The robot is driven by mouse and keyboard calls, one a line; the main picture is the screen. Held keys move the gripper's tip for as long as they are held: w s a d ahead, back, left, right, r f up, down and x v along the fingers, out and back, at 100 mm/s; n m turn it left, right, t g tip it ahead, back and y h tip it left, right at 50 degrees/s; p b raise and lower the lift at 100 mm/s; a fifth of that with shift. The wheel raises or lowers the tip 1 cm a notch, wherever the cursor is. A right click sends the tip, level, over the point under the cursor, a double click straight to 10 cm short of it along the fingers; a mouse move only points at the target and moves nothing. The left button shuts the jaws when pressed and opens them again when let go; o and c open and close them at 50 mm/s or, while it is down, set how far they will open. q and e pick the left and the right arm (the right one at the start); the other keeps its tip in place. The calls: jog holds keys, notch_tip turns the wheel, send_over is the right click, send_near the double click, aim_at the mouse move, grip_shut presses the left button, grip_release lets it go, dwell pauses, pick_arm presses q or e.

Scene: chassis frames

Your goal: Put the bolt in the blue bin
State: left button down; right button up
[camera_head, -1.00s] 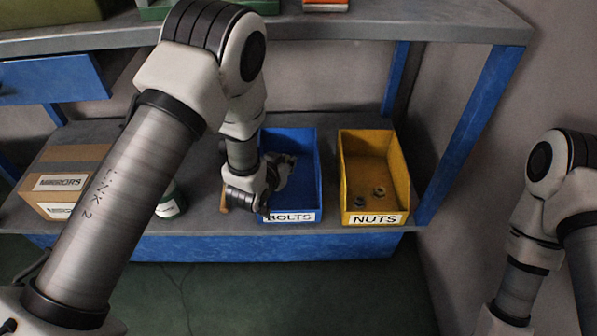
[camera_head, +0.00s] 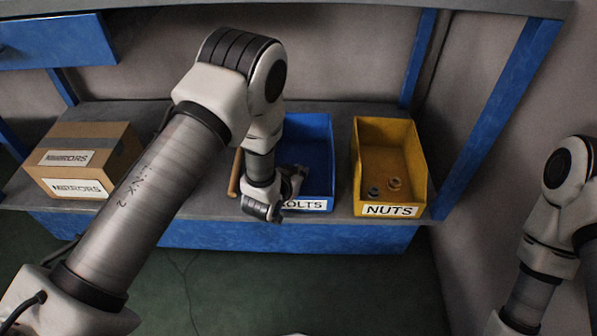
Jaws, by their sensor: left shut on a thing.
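The blue bin (camera_head: 318,150), labelled BOLTS, stands on the lower shelf. My left gripper (camera_head: 293,186) is at the bin's front left corner and covers part of its label and left wall. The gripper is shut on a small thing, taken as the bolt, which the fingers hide. No loose bolt shows clearly. My right gripper is out of the picture; only part of that arm shows at the right edge.
A yellow NUTS bin (camera_head: 415,165) with two nuts stands right of the blue bin. A cardboard MIRRORS box (camera_head: 80,160) sits at the left. A brown handle-like thing (camera_head: 235,173) lies behind my left wrist. Shelf posts flank the space.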

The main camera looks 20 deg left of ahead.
pick_arm(q)
jog(key=shift+s+f, duration=0.2)
jog(key=shift+f, duration=0.2)
jog(key=c, duration=1.2)
grip_release()
jog(key=shift+s+f, duration=0.1)
jog(key=shift+f, duration=0.05)
jog(key=shift+o, duration=0.2)
jog(key=shift+r+p, duration=0.3)
jog(key=shift+r, duration=0.35)
jog(key=p+v, duration=0.5)
jog(key=v, duration=0.6)
jog(key=shift+s+r, duration=0.15)
jog(key=shift+r, duration=0.15)
